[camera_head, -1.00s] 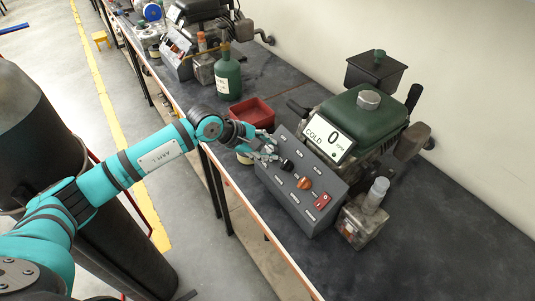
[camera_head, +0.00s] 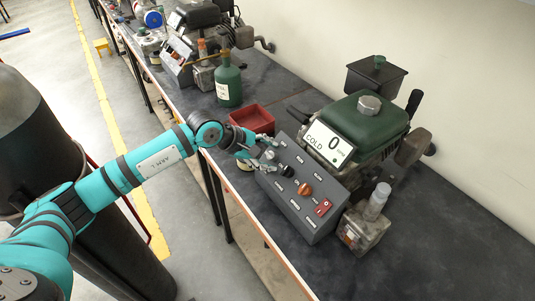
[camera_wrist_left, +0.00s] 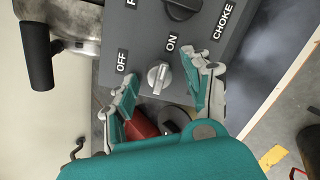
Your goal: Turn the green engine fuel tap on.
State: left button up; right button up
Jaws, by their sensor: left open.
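The green engine (camera_head: 365,124) stands on the bench, with a grey control panel (camera_head: 296,212) in front of it. The left wrist view shows a silver knob (camera_wrist_left: 158,77) on the panel between the labels OFF and ON. I take this knob to be the fuel tap; its own label is not readable. My left gripper (camera_head: 266,151) is at the panel's far left end. Its fingers are open on either side of the silver knob, and I cannot tell if they touch it. My right gripper is not in view.
Beside the silver knob are a black knob (camera_head: 287,171), an orange knob (camera_head: 305,189) and a red switch (camera_head: 323,207). A red tray (camera_head: 262,128) and a green bottle (camera_head: 228,88) stand beyond my gripper. The bench is clear at the front right.

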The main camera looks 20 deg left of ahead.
pick_arm(q)
jog(key=v, duration=1.2)
